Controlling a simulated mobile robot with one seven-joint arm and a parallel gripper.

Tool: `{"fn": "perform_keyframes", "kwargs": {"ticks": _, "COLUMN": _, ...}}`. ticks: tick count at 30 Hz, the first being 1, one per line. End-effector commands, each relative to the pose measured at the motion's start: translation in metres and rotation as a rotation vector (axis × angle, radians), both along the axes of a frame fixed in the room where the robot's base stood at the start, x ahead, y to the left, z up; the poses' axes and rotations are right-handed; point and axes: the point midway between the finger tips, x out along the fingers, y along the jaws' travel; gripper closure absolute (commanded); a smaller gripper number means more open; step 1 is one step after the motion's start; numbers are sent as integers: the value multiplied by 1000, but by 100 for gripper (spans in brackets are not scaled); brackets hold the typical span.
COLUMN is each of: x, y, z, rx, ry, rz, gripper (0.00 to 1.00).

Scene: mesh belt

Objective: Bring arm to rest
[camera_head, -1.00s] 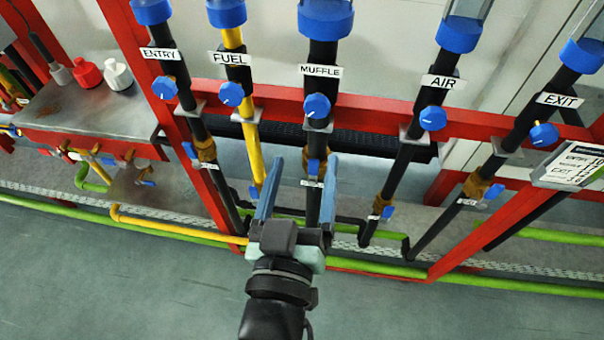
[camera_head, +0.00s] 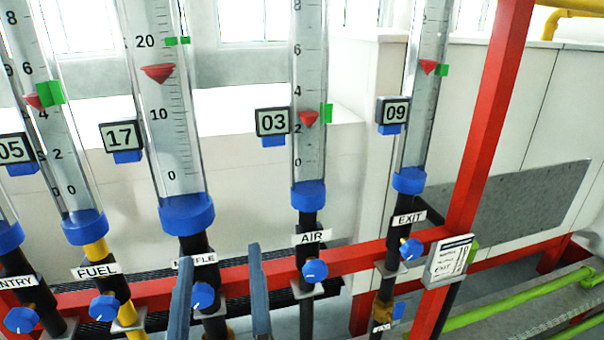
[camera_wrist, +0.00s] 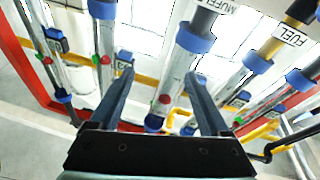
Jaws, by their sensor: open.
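My gripper (camera_head: 221,300) is at the bottom of the head view, its two grey-blue fingers pointing up and spread apart with nothing between them. The left finger overlaps the MUFFLE label (camera_head: 205,259), and a blue MUFFLE knob (camera_head: 203,296) shows between the fingers. In the wrist view my gripper (camera_wrist: 158,75) is also open and empty, with flow tubes beyond it. I cannot tell the exact distance to the pipes. The rest of the arm is out of the head view.
Flow tubes stand in a row, with FUEL (camera_head: 62,170), MUFFLE (camera_head: 170,110), AIR (camera_head: 308,150) and EXIT (camera_head: 418,140). A red rail (camera_head: 255,272) runs across behind the knobs. A red post (camera_head: 490,120) and a printed card (camera_head: 449,260) are at the right.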

Motion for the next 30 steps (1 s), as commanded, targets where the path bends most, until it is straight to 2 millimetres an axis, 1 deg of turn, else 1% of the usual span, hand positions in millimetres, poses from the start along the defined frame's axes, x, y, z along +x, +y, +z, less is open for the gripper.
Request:
{"fn": "perform_keyframes", "kwargs": {"ticks": 1, "x": 6, "y": -10, "z": 33, "rx": 28, "ry": -63, "rz": -17, "gripper": 19}}
{"fn": "perform_keyframes", "kwargs": {"ticks": 2, "x": 8, "y": -15, "z": 49, "rx": 43, "ry": -94, "rz": -26, "gripper": 19}}
{"fn": "perform_keyframes", "kwargs": {"ticks": 3, "x": 10, "y": -22, "z": 71, "rx": 62, "ry": -134, "rz": -35, "gripper": 19}}
{"fn": "perform_keyframes", "kwargs": {"ticks": 5, "x": 10, "y": -33, "z": 105, "rx": 91, "ry": -196, "rz": -49, "gripper": 19}}
{"fn": "perform_keyframes", "kwargs": {"ticks": 6, "x": 9, "y": -40, "z": 127, "rx": 108, "ry": -238, "rz": -56, "gripper": 19}}
{"fn": "perform_keyframes", "kwargs": {"ticks": 8, "x": 5, "y": -51, "z": 159, "rx": 133, "ry": -298, "rz": -65, "gripper": 19}}
{"fn": "perform_keyframes", "kwargs": {"ticks": 9, "x": 1, "y": -57, "z": 179, "rx": 147, "ry": -338, "rz": -70, "gripper": 19}}
{"fn": "perform_keyframes", "kwargs": {"ticks": 12, "x": -12, "y": -71, "z": 221, "rx": 176, "ry": -423, "rz": -80, "gripper": 19}}
{"fn": "perform_keyframes", "kwargs": {"ticks": 15, "x": -24, "y": -81, "z": 251, "rx": 195, "ry": -485, "rz": -83, "gripper": 19}}
{"fn": "perform_keyframes", "kwargs": {"ticks": 18, "x": -33, "y": -87, "z": 268, "rx": 204, "ry": -520, "rz": -85, "gripper": 19}}
{"fn": "perform_keyframes", "kwargs": {"ticks": 21, "x": -36, "y": -89, "z": 274, "rx": 208, "ry": -534, "rz": -85, "gripper": 19}}
{"fn": "perform_keyframes", "kwargs": {"ticks": 30, "x": -36, "y": -89, "z": 274, "rx": 209, "ry": -534, "rz": -85, "gripper": 19}}
